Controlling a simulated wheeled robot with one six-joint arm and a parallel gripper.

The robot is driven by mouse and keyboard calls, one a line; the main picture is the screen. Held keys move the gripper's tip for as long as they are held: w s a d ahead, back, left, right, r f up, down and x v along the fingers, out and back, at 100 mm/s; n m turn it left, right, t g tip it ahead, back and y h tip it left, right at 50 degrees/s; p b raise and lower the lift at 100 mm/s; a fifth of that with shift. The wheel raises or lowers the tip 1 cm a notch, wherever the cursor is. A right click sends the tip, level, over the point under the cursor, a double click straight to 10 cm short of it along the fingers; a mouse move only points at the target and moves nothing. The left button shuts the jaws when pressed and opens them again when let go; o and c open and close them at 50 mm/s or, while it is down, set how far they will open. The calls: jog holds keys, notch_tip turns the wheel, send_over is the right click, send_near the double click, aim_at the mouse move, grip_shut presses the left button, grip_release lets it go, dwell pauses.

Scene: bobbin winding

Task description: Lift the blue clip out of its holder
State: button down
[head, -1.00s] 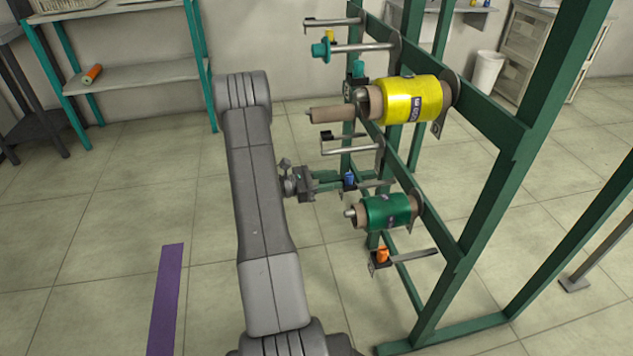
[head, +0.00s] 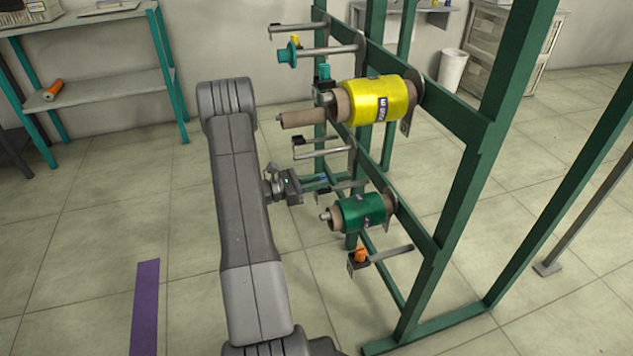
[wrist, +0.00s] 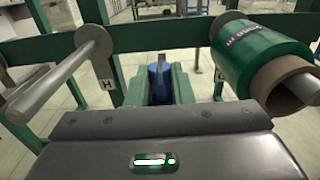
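The blue clip (wrist: 159,82) is in the middle of the wrist view, upright between my two green fingers. In the head view only a sliver of the blue clip (head: 323,178) shows beside the fingers. Its holder is mostly hidden by my gripper and I cannot make it out. My gripper (wrist: 160,88) has one finger on each side of the clip, and the fingers look apart. I cannot tell whether they touch the clip. In the head view my gripper (head: 318,184) points right, at the green rack (head: 425,245).
A green spool (head: 358,212) sits close to the right of my gripper, with an orange clip (head: 360,256) below it. A yellow spool (head: 376,100) and bare metal rods (head: 325,151) are above. Open floor lies left, with a purple strip (head: 145,305).

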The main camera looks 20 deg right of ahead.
jog(key=shift+r, duration=0.35)
jog(key=shift+r+p, duration=1.05)
jog(key=shift+r, duration=0.4)
jog(key=a, duration=0.9)
jog(key=shift+s, duration=0.15)
